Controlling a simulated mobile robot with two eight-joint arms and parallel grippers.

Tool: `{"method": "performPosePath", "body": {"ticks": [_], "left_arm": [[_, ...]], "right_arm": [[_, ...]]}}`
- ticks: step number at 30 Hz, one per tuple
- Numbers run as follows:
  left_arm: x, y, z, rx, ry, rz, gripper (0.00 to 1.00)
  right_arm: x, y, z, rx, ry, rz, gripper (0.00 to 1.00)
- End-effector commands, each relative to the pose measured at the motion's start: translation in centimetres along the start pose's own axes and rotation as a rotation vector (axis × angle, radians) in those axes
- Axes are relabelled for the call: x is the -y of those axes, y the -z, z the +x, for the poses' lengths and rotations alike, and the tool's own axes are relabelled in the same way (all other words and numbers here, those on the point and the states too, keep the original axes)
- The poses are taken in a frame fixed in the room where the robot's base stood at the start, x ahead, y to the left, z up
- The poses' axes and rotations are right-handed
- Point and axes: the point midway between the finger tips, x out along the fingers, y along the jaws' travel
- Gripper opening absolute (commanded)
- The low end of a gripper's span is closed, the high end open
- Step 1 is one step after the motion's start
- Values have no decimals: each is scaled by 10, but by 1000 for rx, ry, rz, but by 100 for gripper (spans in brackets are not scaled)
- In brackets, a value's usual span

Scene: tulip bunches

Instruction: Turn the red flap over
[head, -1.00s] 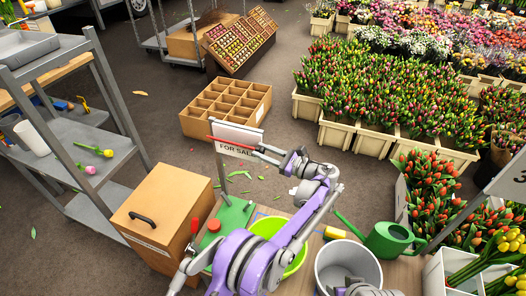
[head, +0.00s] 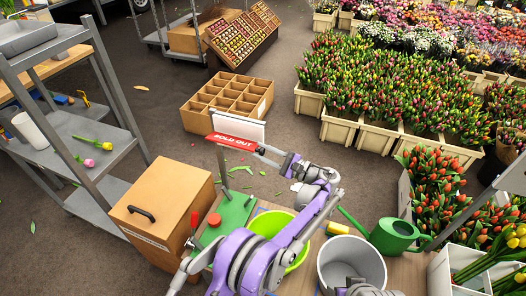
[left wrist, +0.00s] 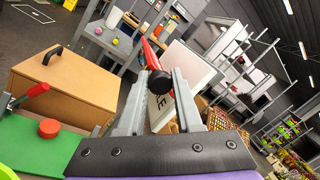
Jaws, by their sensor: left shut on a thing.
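The red flap (head: 232,141) reads SOLD OUT and its lettered face is toward me, tilted, in front of the white sign board (head: 246,127). The board stands on a grey post (head: 222,160) above a green base (head: 234,213). My left gripper (head: 260,151) is at the flap's right end. In the left wrist view the red flap (left wrist: 151,54) is seen nearly edge-on. A black knob (left wrist: 160,82) at its end sits between the fingers of my left gripper (left wrist: 160,95), which is shut on it. My right gripper does not show.
A cardboard box with a black handle (head: 150,203) stands left of the green base. A lime bucket (head: 283,225), a grey bucket (head: 350,258) and a green watering can (head: 397,236) stand to the right. A divided crate (head: 227,100) lies on the floor beyond.

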Motion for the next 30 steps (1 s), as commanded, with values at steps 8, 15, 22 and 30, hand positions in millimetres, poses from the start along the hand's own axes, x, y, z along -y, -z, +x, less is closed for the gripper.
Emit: {"method": "performPosePath", "body": {"ticks": [8,15,22,30], "left_arm": [[0,0,-1,1,1,-10,0],[0,0,-1,1,1,-9,46],[0,0,0,1,0,-9,46],[0,1,-23,-1,2,-10,46]], "right_arm": [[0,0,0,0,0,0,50],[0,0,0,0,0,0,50],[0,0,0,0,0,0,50],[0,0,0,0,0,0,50]]}}
